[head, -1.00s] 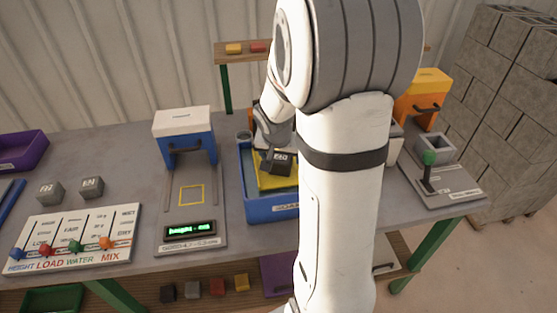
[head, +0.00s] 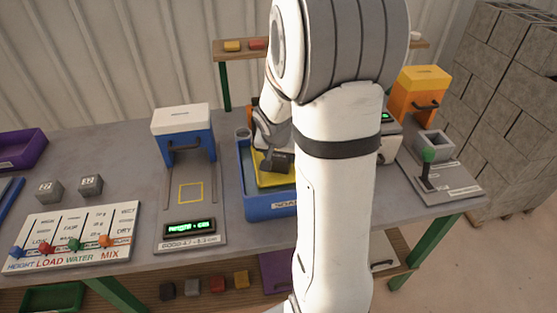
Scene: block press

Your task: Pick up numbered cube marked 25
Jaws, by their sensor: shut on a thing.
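My gripper (head: 273,148) is over the blue bin (head: 272,208) with the yellow insert (head: 272,180). It is shut on a dark grey cube (head: 279,162), held at or just above the yellow insert; I cannot tell whether they touch. No number can be read on the held cube. Two other grey numbered cubes stand on the table at the left. One seems marked 27 (head: 48,190) and the other 32 (head: 90,186). My arm hides the right part of the bin.
A blue press station (head: 184,135) with a yellow outlined square and a green display stands left of the bin. A lever panel (head: 75,238) is at front left. An orange press (head: 418,95) and a grey mould with a green-knobbed lever (head: 428,156) are at right.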

